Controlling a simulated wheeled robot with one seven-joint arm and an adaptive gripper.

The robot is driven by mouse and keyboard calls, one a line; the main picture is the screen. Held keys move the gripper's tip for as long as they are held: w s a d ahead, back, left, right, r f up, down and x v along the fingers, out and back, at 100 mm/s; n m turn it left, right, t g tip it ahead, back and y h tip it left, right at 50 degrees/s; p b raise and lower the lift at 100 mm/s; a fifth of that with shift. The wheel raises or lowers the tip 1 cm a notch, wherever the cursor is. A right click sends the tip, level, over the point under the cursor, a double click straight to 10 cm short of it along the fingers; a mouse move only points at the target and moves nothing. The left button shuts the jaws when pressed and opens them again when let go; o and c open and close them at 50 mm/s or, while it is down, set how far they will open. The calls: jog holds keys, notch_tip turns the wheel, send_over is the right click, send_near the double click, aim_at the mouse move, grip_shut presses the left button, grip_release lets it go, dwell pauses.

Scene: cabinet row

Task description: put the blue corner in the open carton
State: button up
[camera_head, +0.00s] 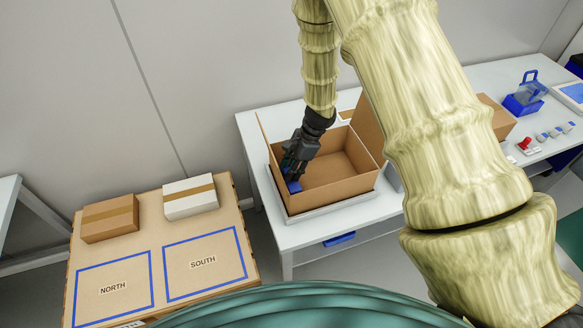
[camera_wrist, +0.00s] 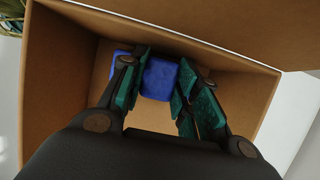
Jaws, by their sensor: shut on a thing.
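The open carton (camera_head: 346,184) is a brown cardboard box with raised flaps, standing on the white table. My gripper (camera_head: 290,178) reaches down into its left part. In the wrist view my gripper (camera_wrist: 160,85) has its dark, green-padded fingers on either side of the blue corner (camera_wrist: 158,79) and is shut on it. The blue corner also shows in the head view (camera_head: 294,187), low at the fingertips, inside the carton's walls. The carton's inside (camera_wrist: 235,92) surrounds it in the wrist view. Whether the corner touches the carton's floor I cannot tell.
A low cardboard-coloured surface (camera_head: 205,225) with NORTH and SOUTH squares stands at the left, bearing a brown box (camera_head: 110,218) and a white box (camera_head: 190,197). Right of the carton are another brown box (camera_head: 496,117), a blue holder (camera_head: 524,100) and a red control (camera_head: 526,144).

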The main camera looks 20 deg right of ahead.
jog(key=shift+s+r, duration=0.1)
jog(key=o, duration=0.9)
jog(key=shift+f, duration=0.2)
jog(key=shift+r, duration=0.1)
jog(key=shift+r, duration=0.15)
jog(key=shift+b+v, duration=1.6)
jog(key=shift+v, duration=4.35)
